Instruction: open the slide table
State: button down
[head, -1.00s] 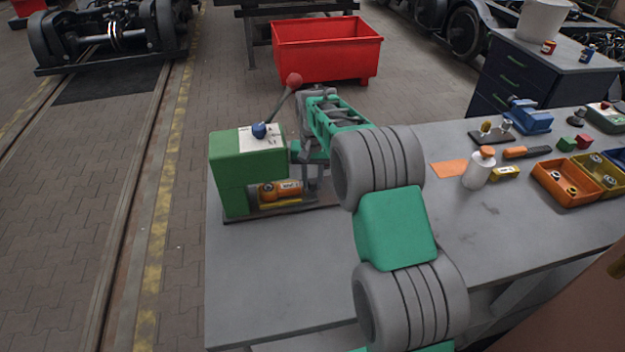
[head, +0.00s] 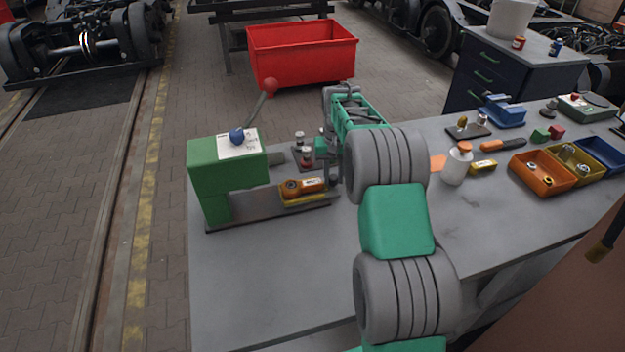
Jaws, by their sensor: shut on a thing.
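A green press-like machine (head: 208,178) stands on the left of the grey workbench, with a dark base. Its slide table (head: 318,196) sticks out to the right from under the green head and carries an orange and yellow part (head: 303,189). My gripper (head: 335,181) points down at the right end of the slide table and is shut on it. My arm hides part of the gripper, and the exact grip spot is too small to make out.
A lever with a red knob (head: 270,85) and a blue knob (head: 236,135) are on the machine. Small fittings (head: 304,153) stand behind it. A white bottle (head: 456,165), an orange bin (head: 541,175) and tools lie right of my arm. The front left bench is clear.

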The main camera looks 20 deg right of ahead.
jog(key=shift+w+d+r, duration=0.1)
jog(key=shift+d, duration=0.4)
jog(key=c, duration=1.4)
grip_release()
jog(key=shift+a, duration=0.1)
notch_tip(320, 180, up, 8)
jog(key=shift+f+b, duration=0.1)
jog(key=shift+b, duration=0.6)
